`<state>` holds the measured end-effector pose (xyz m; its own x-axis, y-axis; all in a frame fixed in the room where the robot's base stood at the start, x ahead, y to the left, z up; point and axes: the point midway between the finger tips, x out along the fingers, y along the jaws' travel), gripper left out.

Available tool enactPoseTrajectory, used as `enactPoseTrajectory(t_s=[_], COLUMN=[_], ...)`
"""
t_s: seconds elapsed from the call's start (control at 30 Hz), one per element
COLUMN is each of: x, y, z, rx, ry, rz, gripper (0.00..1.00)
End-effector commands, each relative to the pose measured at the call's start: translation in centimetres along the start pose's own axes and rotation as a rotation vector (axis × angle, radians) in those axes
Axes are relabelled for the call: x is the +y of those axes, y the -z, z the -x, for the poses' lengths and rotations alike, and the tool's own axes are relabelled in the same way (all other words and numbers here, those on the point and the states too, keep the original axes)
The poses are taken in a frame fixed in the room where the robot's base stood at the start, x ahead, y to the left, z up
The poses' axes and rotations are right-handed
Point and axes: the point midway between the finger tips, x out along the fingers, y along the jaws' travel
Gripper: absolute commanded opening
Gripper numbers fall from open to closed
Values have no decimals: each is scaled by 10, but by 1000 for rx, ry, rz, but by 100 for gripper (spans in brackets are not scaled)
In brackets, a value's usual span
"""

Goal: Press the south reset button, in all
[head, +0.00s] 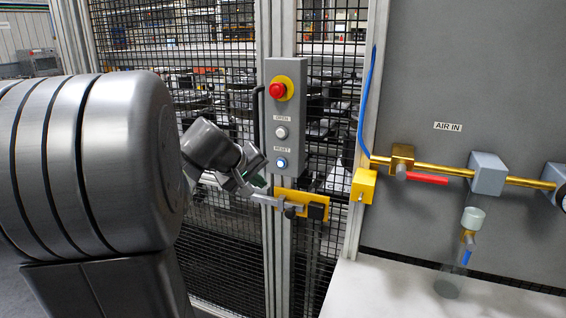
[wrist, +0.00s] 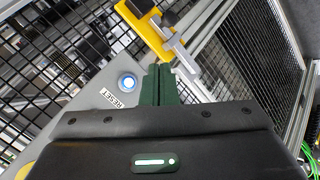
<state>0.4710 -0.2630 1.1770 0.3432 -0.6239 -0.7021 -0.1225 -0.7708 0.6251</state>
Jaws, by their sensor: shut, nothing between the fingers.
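The reset button (head: 281,162) is a round, blue-lit button low on a grey control box (head: 297,125), under a RESET label. My gripper (head: 259,161) is just left of the button in the head view. In the wrist view my gripper (wrist: 160,69) has its dark green fingers together with nothing between them. The fingertips appear beside the button and do not cover it. I cannot tell their exact distance from the box face.
Above the reset button are a white button (head: 281,132) and a red emergency stop (head: 278,90) on yellow. A yellow latch with a metal bar (head: 316,209) sits just below the box. Black mesh fencing (head: 222,100) stands behind. Brass air piping (head: 445,175) runs at right.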

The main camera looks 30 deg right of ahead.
Motion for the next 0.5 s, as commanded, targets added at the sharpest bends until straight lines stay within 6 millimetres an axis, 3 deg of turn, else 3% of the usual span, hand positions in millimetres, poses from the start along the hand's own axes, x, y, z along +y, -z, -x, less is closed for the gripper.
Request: enactPoseTrajectory(t_s=[0.3, 0.5], x=[2, 13], y=[2, 12], z=[-2, -15], rx=[-1, -4], ry=[0, 1], rz=[0, 1], gripper=[0, 0])
